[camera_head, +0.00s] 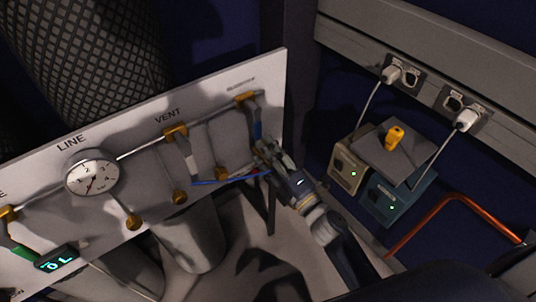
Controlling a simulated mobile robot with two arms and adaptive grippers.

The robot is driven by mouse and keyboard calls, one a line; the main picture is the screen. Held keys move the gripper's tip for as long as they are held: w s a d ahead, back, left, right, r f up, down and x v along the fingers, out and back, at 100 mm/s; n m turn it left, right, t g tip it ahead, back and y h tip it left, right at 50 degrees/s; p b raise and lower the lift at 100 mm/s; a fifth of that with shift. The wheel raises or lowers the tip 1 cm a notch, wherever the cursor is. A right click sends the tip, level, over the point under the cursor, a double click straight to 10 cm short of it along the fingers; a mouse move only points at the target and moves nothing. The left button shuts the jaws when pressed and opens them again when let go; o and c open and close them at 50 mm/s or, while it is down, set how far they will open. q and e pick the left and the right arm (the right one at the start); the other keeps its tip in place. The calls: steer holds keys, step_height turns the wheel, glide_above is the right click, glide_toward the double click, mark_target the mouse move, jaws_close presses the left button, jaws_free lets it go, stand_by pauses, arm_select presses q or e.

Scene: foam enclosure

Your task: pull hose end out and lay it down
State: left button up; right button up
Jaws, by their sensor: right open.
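My right gripper (265,158) is at the right end of the white panel, close to its face. A thin blue and red strand (225,180) runs left from the gripper across the panel. I cannot tell whether it is the hose, or whether the gripper touches it. A bent orange tube (447,203) is at the right, away from the gripper; no clear hose end shows. My left gripper is not in view.
The white panel (110,180) carries a round gauge (92,178), brass fittings and a lit display (57,259). At the right, two boxes (347,165) (391,197) stand under a grey plate (372,152) with a yellow object (394,138). White plugs (467,120) with cables are in wall sockets.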

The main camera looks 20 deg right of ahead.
stand_by(0.4)
jaws_close()
steer(key=o, duration=0.5)
jaws_free()
steer(key=v, duration=1.2)
